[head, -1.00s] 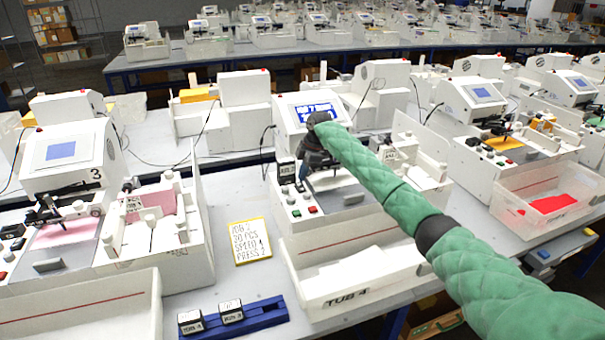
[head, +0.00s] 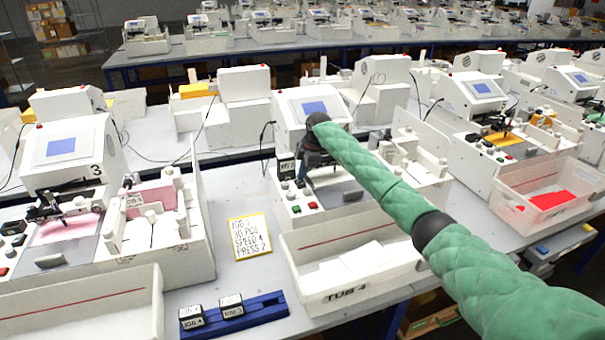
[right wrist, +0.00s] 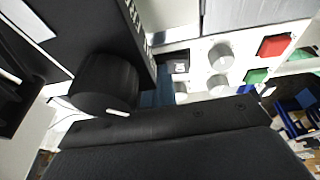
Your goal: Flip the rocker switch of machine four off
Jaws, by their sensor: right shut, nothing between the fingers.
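Machine four (head: 293,103), a white unit with a plain blue screen, stands mid-picture in the head view behind the bin marked TUB 4 (head: 335,297). My right gripper (head: 309,170) is shut and empty, low over the left part of its control panel. The right wrist view shows the panel close up, with grey-white knobs (right wrist: 219,57), a red button (right wrist: 274,45) and a green button (right wrist: 257,76). A small dark part in a pale frame (right wrist: 180,66) may be the rocker switch. Its position and any contact with my fingers cannot be told. My left gripper is out of view.
Machine 3 (head: 68,148) stands to the left, and another machine (head: 470,100) to the right. A yellow-edged job card (head: 249,238) and a blue rack (head: 262,314) with two black blocks lie on the front table. More machines fill the tables behind.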

